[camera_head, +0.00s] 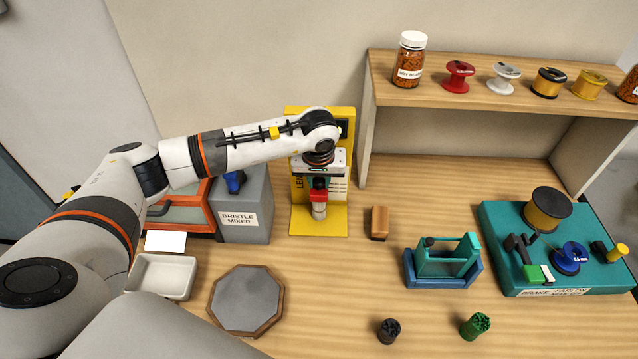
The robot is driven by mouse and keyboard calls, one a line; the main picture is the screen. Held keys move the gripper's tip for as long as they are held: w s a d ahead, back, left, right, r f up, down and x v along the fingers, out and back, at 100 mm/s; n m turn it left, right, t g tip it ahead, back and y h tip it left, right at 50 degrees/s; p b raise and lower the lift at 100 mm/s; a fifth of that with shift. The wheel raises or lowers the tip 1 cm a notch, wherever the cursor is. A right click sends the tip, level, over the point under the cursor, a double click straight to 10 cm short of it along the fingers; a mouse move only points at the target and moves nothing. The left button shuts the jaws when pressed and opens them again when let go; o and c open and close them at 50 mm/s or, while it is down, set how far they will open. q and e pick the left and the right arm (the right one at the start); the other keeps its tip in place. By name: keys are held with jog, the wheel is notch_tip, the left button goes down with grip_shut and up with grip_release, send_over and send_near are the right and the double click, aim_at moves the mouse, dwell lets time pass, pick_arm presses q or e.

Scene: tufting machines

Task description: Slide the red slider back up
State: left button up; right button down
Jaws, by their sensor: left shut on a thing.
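The red slider (318,195) sits low on the front of a yellow upright stand (340,218) at the back of the table. A grey cylindrical piece (319,211) shows just below the slider. My left gripper (319,184) reaches in from the left, points down in front of the stand and is shut on the red slider. The gripper and wrist hide much of the stand's middle and part of its lettering. My right gripper is not in view.
A grey bristle mixer box (245,207) stands close left of the yellow stand. A small brown block (379,223) lies to its right. A wooden shelf (450,92) with spools and jars stands at the back right. An octagonal plate (246,300) lies in front.

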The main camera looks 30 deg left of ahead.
pick_arm(q)
jog(key=shift+r+p, duration=0.7)
jog(key=shift+r, duration=1.05)
jog(key=shift+r+p, duration=0.65)
jog(key=shift+r, duration=1.25)
jog(key=shift+r+p, duration=0.35)
jog(key=shift+r, duration=0.5)
jog(key=o, duration=0.8)
